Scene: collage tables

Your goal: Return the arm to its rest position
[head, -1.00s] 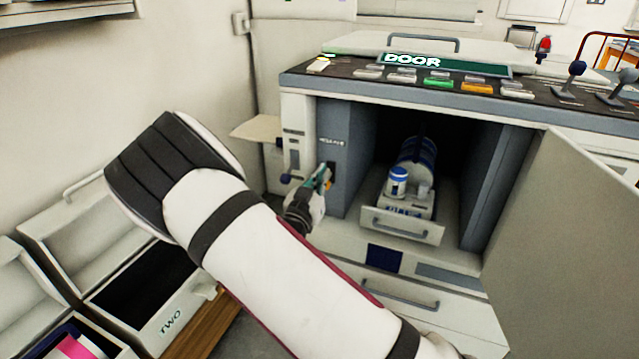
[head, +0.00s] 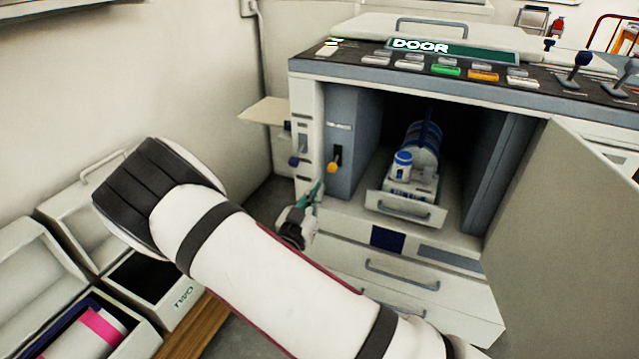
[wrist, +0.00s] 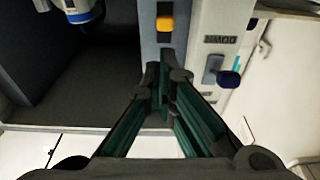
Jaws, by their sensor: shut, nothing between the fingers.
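My gripper (head: 314,192) is in front of the copier-like machine, just below and left of a yellow-orange lever (head: 334,160) on the inner grey panel. It is empty. In the wrist view my gripper (wrist: 160,78) shows its green-padded fingers meeting at the tips, with the yellow lever knob (wrist: 165,23) just beyond them and apart from them. My white arm stretches across the lower middle of the head view, bent at the left.
The machine's door (head: 570,230) stands open at right. Inside, a pulled-out tray (head: 405,207) holds a blue-and-white cylinder. A dark blue knob (head: 294,161) sits left of the lever. Open bins, one marked TWO (head: 160,305), stand at lower left.

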